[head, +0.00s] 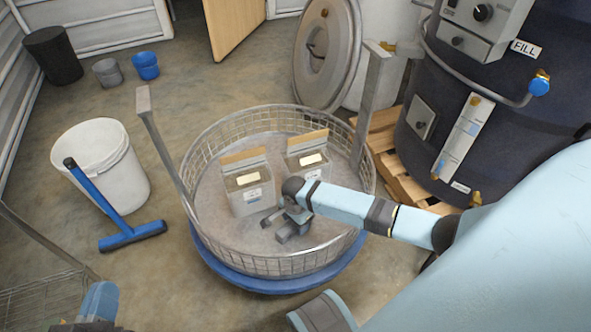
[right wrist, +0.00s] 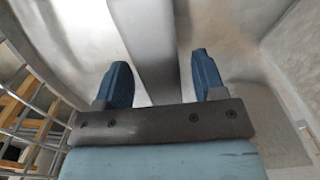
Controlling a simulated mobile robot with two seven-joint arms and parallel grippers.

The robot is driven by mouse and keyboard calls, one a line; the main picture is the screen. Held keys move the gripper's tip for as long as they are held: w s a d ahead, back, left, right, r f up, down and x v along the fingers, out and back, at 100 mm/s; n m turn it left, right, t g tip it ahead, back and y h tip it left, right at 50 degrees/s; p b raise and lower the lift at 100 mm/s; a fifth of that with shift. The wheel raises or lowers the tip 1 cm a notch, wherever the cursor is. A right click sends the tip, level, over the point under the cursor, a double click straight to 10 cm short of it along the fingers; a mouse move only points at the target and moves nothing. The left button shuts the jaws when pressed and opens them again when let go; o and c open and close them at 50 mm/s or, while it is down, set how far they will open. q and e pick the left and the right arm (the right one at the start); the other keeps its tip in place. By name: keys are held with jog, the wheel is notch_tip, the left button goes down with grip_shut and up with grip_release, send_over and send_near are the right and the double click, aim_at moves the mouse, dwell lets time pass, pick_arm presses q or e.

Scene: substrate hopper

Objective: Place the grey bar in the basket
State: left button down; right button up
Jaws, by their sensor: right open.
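The round wire basket (head: 205,235) stands on a blue base in the middle of the head view. My right gripper (head: 286,222) is low inside it, its arm coming in from the right. In the right wrist view its two blue fingers (right wrist: 165,85) are apart. The grey bar (right wrist: 153,45) runs lengthwise between them, with gaps on both sides. In the head view, I cannot clearly separate the bar from the dark gripper parts. My left arm's end (head: 97,303) shows at the lower left edge, its fingers not clear.
Two grey open-topped boxes (head: 249,195) (head: 307,158) stand inside the basket, close to my right gripper. Two upright posts (head: 160,145) (head: 371,95) rise at its sides. A white bucket (head: 105,165) and blue squeegee (head: 130,236) are left. A dark hopper (head: 440,120) stands right on a pallet.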

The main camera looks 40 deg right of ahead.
pick_arm(q)
notch_tip(320, 180, up, 8)
jog(key=t+p, duration=0.3)
jog(key=p, duration=0.1)
jog(key=shift+s+a+n+p, duration=0.2)
jog(key=shift+a+n+p, duration=0.15)
jog(key=shift+n+p, duration=0.05)
pick_arm(e)
notch_tip(320, 180, up, 11)
jog(key=shift+r, duration=0.2)
jog(key=shift+r, duration=0.1)
